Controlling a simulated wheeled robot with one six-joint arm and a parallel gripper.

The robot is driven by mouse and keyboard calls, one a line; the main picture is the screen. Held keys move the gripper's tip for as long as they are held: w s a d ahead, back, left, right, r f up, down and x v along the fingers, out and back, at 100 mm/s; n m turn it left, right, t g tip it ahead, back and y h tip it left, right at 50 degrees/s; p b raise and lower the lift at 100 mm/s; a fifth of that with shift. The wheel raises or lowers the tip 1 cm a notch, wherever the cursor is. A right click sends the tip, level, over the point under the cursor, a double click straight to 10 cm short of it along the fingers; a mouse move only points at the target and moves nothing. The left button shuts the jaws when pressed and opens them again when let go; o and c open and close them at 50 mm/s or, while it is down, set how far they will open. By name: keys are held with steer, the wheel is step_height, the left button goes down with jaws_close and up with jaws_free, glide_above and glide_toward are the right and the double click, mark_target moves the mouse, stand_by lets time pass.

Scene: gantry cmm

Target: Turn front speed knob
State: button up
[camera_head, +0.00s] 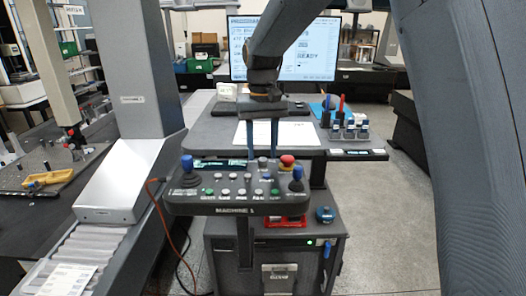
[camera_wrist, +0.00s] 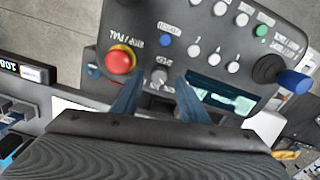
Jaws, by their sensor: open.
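The control panel (camera_head: 235,208), marked "MACHINE 1", stands in the middle of the head view. A small grey knob (camera_wrist: 159,76), which looks like the speed knob, sits beside the red emergency stop button (camera_wrist: 121,60) in the wrist view. My gripper (camera_wrist: 158,84) is open, with one blue finger on each side of this knob in the picture. Whether the fingers touch it or how high they are above it cannot be told. In the head view my gripper (camera_head: 263,150) points down at the panel's far edge, left of the red button (camera_head: 287,161).
A desk with a monitor (camera_head: 285,60) is behind.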

steer(key=shift+f, duration=0.95)
steer(key=shift+c, duration=0.4)
jaws_close()
steer(key=shift+m+p, duration=0.3)
steer(key=shift+m, duration=0.1)
steer(key=m+p, duration=0.1)
steer(key=m, duration=0.3)
steer(key=shift+m+p, duration=0.8)
steer(key=shift+m, duration=1.7)
